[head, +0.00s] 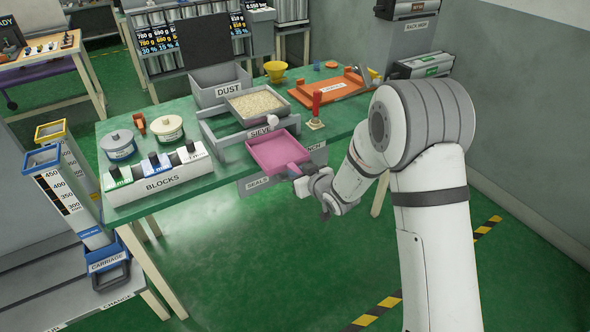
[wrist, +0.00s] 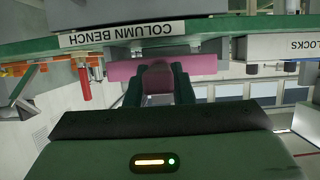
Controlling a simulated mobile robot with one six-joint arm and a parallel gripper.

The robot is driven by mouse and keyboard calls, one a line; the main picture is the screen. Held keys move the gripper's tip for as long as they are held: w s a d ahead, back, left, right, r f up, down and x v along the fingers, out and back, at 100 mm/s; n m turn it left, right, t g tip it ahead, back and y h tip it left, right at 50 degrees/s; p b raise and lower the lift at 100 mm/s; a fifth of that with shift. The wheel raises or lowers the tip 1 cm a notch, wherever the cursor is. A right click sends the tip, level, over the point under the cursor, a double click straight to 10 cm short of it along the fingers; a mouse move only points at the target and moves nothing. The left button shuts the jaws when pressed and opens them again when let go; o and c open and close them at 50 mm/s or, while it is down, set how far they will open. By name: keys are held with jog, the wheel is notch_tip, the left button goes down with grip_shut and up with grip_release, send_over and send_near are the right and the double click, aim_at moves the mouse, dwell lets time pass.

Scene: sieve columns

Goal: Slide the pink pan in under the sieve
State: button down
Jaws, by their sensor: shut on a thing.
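The pink pan (head: 278,153) is at the front edge of the green bench, in front of the sieve and slightly right of its middle. It also shows in the wrist view (wrist: 205,65) as a pink band across the fingers. My gripper (head: 303,184) is shut on the pan's near side; its dark fingers (wrist: 158,82) show around a pink part in the wrist view. The sieve (head: 262,132) is a grey labelled frame, with a tray of pale grains (head: 256,103) on top. The space under the sieve is mostly hidden.
A red-handled tool (head: 316,105) stands close on the right, before an orange tray (head: 328,88).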

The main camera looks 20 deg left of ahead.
jog(key=shift+s+a, duration=0.2)
jog(key=shift+s+d+b, duration=0.1)
jog(key=shift+b, duration=0.4)
notch_tip(320, 180, down, 3)
jog(key=b, duration=0.3)
send_near(267, 148)
jog(key=shift+w+a+f, duration=0.3)
jog(key=shift+w+f, duration=0.15)
jog(key=shift+f, duration=0.3)
jog(key=shift+w+a+f, duration=0.35)
jog(key=shift+w+f, duration=0.1)
jog(key=shift+f, duration=0.3)
jog(key=shift+w+a+f, duration=0.3)
jog(key=shift+w+f, duration=0.15)
jog(key=shift+f, duration=0.3)
jog(key=shift+w+a+p, duration=0.45)
jog(key=shift+w+a, duration=0.9)
jog(key=shift+a, duration=0.2)
jog(key=shift+w+a+p, duration=0.45)
jog(key=shift+w+a, duration=0.85)
jog(key=shift+a, duration=0.2)
jog(key=shift+d+f+b, duration=0.1)
jog(key=shift+f+b, duration=0.25)
jog(key=shift+f, duration=0.05)
jog(key=c, duration=1.2)
grip_release()
jog(key=shift+o, duration=0.2)
